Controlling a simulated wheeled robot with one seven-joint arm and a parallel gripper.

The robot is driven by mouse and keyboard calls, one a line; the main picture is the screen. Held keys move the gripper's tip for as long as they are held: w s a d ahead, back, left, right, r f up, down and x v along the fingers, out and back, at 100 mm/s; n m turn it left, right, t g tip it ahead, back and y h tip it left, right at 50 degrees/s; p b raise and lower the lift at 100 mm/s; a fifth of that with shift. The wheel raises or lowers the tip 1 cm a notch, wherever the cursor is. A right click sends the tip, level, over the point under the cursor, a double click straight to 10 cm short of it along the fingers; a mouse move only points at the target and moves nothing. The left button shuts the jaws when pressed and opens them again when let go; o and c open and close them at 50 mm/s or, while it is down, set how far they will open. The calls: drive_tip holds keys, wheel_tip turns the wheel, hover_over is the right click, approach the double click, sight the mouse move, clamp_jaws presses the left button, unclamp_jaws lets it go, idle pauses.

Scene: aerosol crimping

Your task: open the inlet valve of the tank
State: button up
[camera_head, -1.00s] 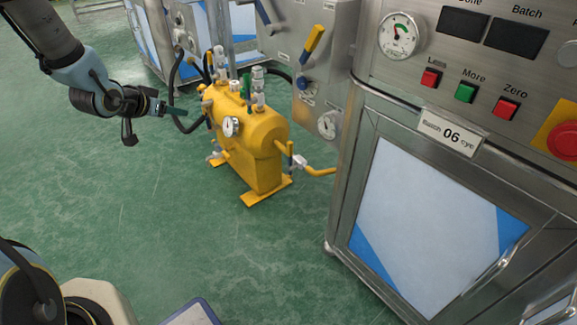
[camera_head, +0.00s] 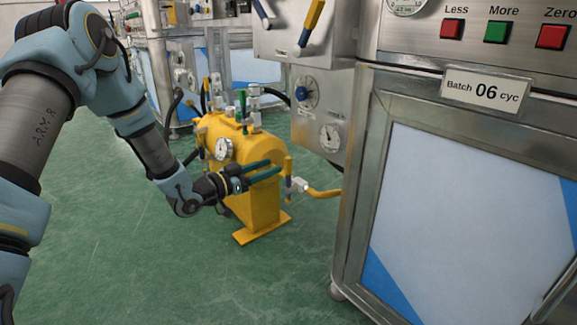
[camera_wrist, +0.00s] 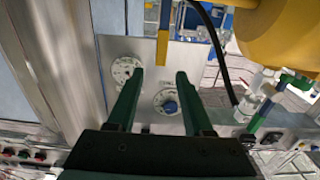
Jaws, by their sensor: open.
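The yellow tank (camera_head: 232,140) stands on the floor, with gauges and small valves on it. At its right end, a valve with an upright yellow lever (camera_head: 288,165) sits on the yellow pipe; I take it as the inlet valve, though no label is readable. My gripper (camera_head: 267,169) is open and empty, its green fingers pointing right at the lever from just left of it. In the wrist view, the yellow lever (camera_wrist: 163,46) shows beyond the fingertips (camera_wrist: 160,73), lined up with the gap between them. I see no contact.
A steel panel (camera_head: 306,62) with a blue knob (camera_head: 305,92), a gauge (camera_head: 330,137) and a yellow-and-blue lever (camera_head: 311,22) hangs behind the valve. A steel cabinet (camera_head: 357,190) stands close at right. A green-handled valve (camera_wrist: 262,117) shows in the wrist view. The floor in front is clear.

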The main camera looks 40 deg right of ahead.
sight(286, 160)
drive_tip(key=d+b, duration=0.2)
drive_tip(key=d, duration=0.5)
drive_tip(key=shift+s+d, duration=0.15)
drive_tip(key=shift+d, duration=0.2)
clamp_jaws()
idle(1.0)
